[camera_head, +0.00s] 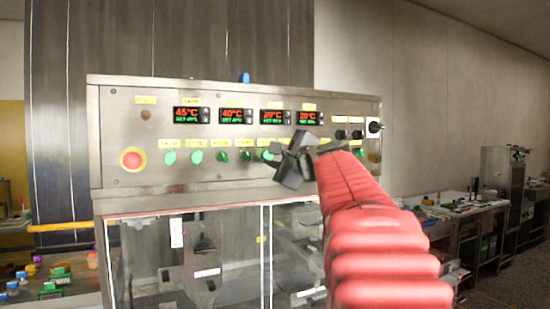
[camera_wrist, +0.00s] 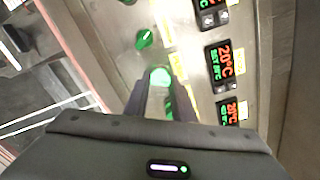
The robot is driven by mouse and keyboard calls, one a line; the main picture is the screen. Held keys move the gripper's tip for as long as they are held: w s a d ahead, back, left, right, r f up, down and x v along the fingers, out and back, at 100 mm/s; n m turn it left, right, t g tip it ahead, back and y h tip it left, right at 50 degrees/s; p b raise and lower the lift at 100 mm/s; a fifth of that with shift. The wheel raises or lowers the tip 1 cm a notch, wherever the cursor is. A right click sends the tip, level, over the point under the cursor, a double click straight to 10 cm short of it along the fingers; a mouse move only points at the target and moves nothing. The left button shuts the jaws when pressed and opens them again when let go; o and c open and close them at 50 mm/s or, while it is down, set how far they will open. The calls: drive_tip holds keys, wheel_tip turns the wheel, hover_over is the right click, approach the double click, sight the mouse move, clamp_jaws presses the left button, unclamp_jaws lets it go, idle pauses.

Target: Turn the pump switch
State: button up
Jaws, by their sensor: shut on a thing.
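The steel control panel (camera_head: 230,180) has a row of green knobs and lit buttons under its displays. My gripper (camera_head: 293,163) is at the right part of this row and covers some of it. In the wrist view, my gripper (camera_wrist: 160,97) has its two dark fingers on either side of a dark green switch knob (camera_wrist: 168,104), shut on it. A lit green button (camera_wrist: 160,76) shows just past the fingertips, and another green knob (camera_wrist: 145,38) sits further up. The yellow labels are too small to read, so I cannot tell which is the pump switch.
A red stop button (camera_head: 132,159) is at the panel's left. Several temperature displays (camera_head: 236,116) run above the knobs. Black knobs (camera_head: 341,134) are to the right. A glass-fronted enclosure (camera_head: 220,255) is below. Side benches (camera_head: 450,212) stand right.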

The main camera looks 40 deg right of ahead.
drive_tip(key=shift+f, duration=0.35)
drive_tip(key=o, duration=1.1)
drive_tip(key=shift+r, duration=0.2)
drive_tip(key=shift+c, duration=0.2)
drive_tip(key=v, duration=1.3)
drive_tip(key=shift+s+a, duration=0.15)
drive_tip(key=shift+s, duration=0.2)
